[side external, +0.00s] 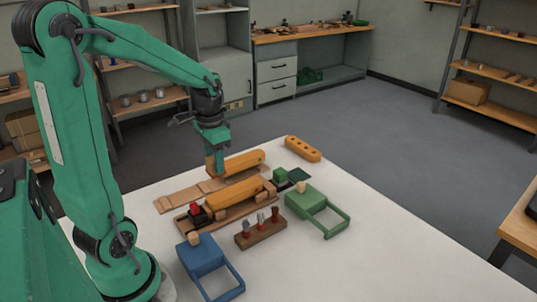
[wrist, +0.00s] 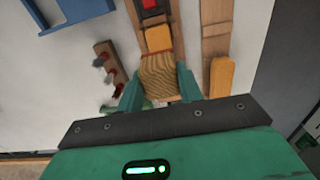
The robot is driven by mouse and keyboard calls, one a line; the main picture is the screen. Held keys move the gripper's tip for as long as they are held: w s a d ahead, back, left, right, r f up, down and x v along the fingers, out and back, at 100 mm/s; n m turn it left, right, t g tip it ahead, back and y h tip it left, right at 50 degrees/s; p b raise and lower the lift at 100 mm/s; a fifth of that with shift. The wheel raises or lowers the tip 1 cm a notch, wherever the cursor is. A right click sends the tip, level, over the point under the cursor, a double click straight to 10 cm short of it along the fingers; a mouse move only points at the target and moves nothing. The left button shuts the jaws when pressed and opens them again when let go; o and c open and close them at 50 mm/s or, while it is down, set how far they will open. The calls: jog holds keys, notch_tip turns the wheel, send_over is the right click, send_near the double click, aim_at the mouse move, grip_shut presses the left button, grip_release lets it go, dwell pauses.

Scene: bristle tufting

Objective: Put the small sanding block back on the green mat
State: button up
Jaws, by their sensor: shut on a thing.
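My gripper (side external: 216,167) points down above the work table, near the left end of an orange block on a plank.
A wooden fixture (side external: 181,225) holds an orange block (side external: 230,194). Another orange block (side external: 237,163) lies on a plank (side external: 172,201). A tool rack (side external: 262,234), a blue frame (side external: 205,259) and a green frame (side external: 312,203) stand in front.

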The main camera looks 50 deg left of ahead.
jog(key=w+d+f, duration=0.1)
jog(key=w+d, duration=0.2)
jog(key=w, duration=0.6)
jog(key=w+d+f, duration=0.1)
jog(key=w+d, duration=0.2)
jog(key=w, duration=0.5)
jog(key=w+d+f, duration=0.1)
jog(key=w+d, duration=0.3)
jog(key=w, duration=0.5)
jog(key=shift+w, duration=0.35)
send_over(297, 175)
notch_tip(297, 175, down, 7)
jog(key=shift+r, duration=0.1)
jog(key=shift+f, duration=2.05)
jog(key=shift+f, duration=0.1)
